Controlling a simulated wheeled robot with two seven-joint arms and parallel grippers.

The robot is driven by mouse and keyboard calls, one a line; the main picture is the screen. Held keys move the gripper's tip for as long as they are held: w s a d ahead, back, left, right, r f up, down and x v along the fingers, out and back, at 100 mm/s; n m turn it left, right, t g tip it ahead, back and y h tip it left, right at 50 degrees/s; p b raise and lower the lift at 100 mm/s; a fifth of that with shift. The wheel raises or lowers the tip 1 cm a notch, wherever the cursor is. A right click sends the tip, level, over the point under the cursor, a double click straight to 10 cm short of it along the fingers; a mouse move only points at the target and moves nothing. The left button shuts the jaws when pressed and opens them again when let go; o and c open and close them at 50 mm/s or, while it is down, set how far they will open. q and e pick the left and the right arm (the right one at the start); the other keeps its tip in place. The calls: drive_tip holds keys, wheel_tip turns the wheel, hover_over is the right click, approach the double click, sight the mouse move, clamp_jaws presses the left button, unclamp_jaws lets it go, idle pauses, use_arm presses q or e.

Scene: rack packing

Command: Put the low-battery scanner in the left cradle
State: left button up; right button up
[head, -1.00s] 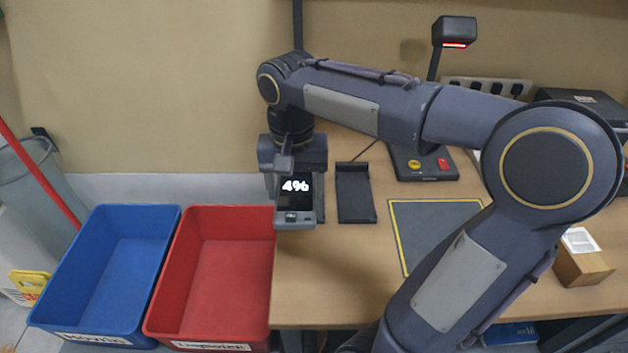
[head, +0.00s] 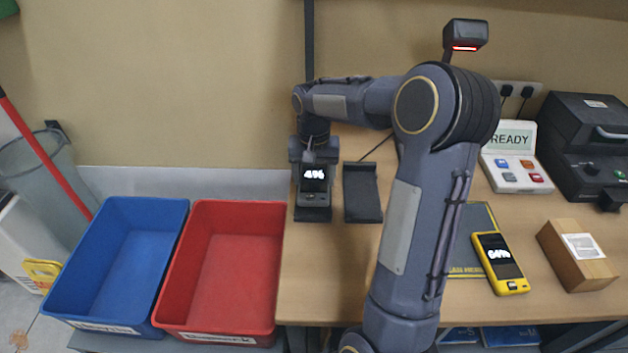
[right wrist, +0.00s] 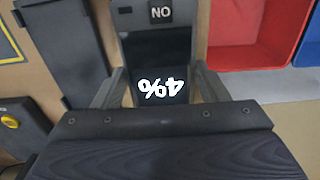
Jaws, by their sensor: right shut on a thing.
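In the right wrist view the scanner (right wrist: 162,50) appears upside down between the two fingers (right wrist: 162,88). The right cradle (head: 362,195) is empty, just beside it. A yellow scanner (head: 498,262) showing 64% lies on the right side of the table. My left gripper is not in view.
A red bin (head: 280,260) and a blue bin (head: 60,275) stand left of the table.

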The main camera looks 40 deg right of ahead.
sight(314, 179)
drive_tip(key=shift+f, duration=1.1)
drive_tip(key=shift+f, duration=0.15)
drive_tip(key=o, duration=1.2)
drive_tip(key=shift+c, duration=0.2)
wheel_tip(314, 179, up, 12)
drive_tip(key=s+a+r+n+t+y, duration=0.2)
drive_tip(key=s+a+n+t, duration=0.15)
drive_tip(key=s+a, duration=0.8)
drive_tip(key=s+a+f+n+t+y, duration=0.1)
drive_tip(key=s+a+f, duration=0.4)
drive_tip(key=s, duration=0.5)
drive_tip(key=shift+s+a+f+n+t+y, duration=0.2)
drive_tip(key=shift+a+n+t+y, duration=0.3)
drive_tip(key=shift+n, duration=0.45)
